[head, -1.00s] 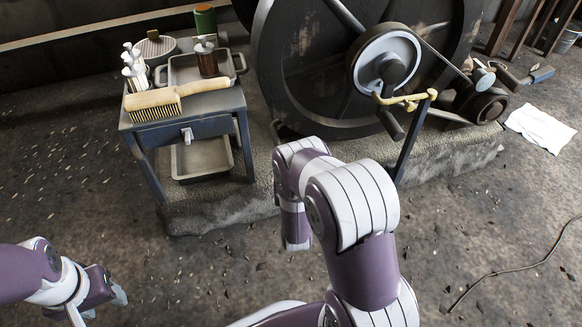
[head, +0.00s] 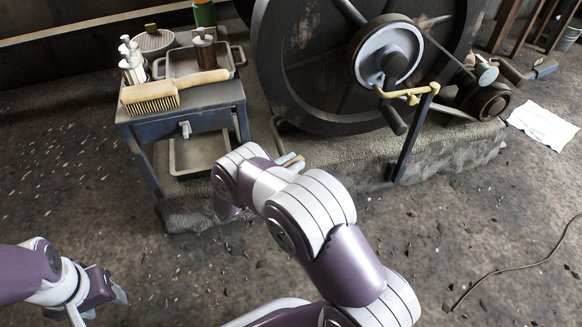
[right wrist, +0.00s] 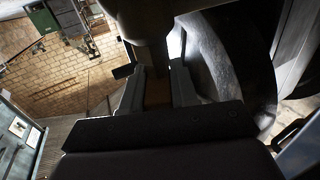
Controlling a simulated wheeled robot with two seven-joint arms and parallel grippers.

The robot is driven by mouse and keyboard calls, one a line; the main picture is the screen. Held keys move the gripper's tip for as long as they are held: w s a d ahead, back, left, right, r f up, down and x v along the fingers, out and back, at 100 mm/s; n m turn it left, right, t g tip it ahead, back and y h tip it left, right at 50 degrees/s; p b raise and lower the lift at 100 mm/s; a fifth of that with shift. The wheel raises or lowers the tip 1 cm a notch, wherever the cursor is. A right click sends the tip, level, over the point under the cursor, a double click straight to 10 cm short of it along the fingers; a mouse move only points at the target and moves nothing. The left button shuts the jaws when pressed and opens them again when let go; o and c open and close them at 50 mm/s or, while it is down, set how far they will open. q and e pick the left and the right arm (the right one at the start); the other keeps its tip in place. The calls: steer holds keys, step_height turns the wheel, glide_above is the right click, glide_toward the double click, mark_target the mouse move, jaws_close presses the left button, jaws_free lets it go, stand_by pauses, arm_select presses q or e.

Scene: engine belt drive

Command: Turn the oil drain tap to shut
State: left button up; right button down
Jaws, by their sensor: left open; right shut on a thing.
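My right gripper (right wrist: 158,82) is shut in the right wrist view on a narrow brownish piece below a dark, rounded body. I take this piece for the oil drain tap, but its shape and turn angle are too shadowed to tell. In the head view my right forearm reaches left in front of the engine's plinth and hides most of the gripper. Small pale and tan parts show just past the forearm; I cannot tell whether they are fingers or tap. My left gripper (head: 118,294) is open and empty at lower left, away from the engine.
The large flywheel (head: 310,70) stands on a stone plinth (head: 440,150). A brass lever (head: 405,95) tops a dark post to the right. A blue-grey stand (head: 155,132) at left carries a brush (head: 150,97) and bottles. A white cloth (head: 542,126) and a cable lie on the floor.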

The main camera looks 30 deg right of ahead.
steer(key=m+g, duration=0.1)
steer(key=m+g+b, duration=0.1)
steer(key=g, duration=0.1)
steer(key=m+g+b, duration=0.1)
steer(key=shift+f+g, duration=0.25)
steer(key=shift+g, duration=0.05)
steer(key=shift+r+m+g+b, duration=0.15)
steer(key=shift+m+g+b, duration=0.8)
steer(key=shift+g, duration=0.45)
steer(key=shift+r, duration=0.1)
steer(key=c, duration=1)
jaws_free()
steer(key=shift+o, duration=0.2)
